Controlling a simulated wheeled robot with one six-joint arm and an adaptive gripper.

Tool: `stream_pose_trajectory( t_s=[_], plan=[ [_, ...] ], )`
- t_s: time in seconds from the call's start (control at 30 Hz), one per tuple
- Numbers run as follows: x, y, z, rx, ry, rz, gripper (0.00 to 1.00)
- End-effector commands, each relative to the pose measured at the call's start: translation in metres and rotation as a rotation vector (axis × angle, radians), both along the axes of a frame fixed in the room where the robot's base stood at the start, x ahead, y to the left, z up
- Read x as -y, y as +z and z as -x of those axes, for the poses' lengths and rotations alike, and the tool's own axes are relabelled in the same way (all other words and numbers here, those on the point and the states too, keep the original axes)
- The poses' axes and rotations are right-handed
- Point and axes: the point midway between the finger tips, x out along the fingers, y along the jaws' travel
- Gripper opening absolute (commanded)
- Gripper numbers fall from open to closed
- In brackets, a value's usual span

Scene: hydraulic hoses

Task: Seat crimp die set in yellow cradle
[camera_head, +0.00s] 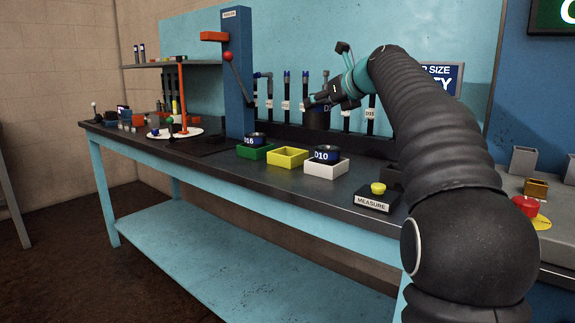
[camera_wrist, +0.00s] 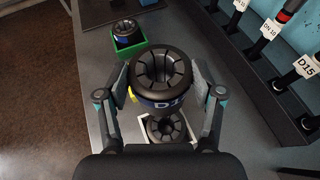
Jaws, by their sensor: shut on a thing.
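My gripper (camera_head: 322,102) is shut on a black crimp die set (camera_wrist: 162,75) with a blue label band, held above the bench. Its label starts "D1"; the rest is unclear. The held die set also shows in the head view (camera_head: 317,119). The yellow cradle (camera_head: 288,165) stands empty on the bench, between the green and white cradles. My gripper is above and behind it. In the wrist view the held die set and left finger hide nearly all of the yellow cradle (camera_wrist: 131,94).
The green cradle (camera_head: 256,155) holds a die set marked D16 (camera_head: 254,140). The white cradle (camera_head: 326,171) holds one marked D10 (camera_head: 326,153). A measure button box (camera_head: 376,198) stands to their right. Several labelled hoses (camera_head: 286,92) hang upright behind.

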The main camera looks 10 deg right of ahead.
Motion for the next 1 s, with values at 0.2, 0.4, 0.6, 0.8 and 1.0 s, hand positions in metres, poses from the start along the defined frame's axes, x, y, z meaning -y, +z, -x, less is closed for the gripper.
stream_pose_trajectory(
  t_s=[0.2,0.4,0.6,0.8,1.0],
  plan=[
    [0.029,-0.002,-0.005,0.004,-0.030,-0.001,0.00],
    [0.009,-0.018,-0.018,0.003,-0.030,0.000,0.00],
    [-0.023,-0.040,-0.037,0.003,-0.030,0.000,0.00],
    [-0.052,-0.061,-0.054,0.002,-0.030,-0.001,0.00],
    [-0.066,-0.070,-0.064,0.004,-0.033,0.000,0.00]
  ],
)
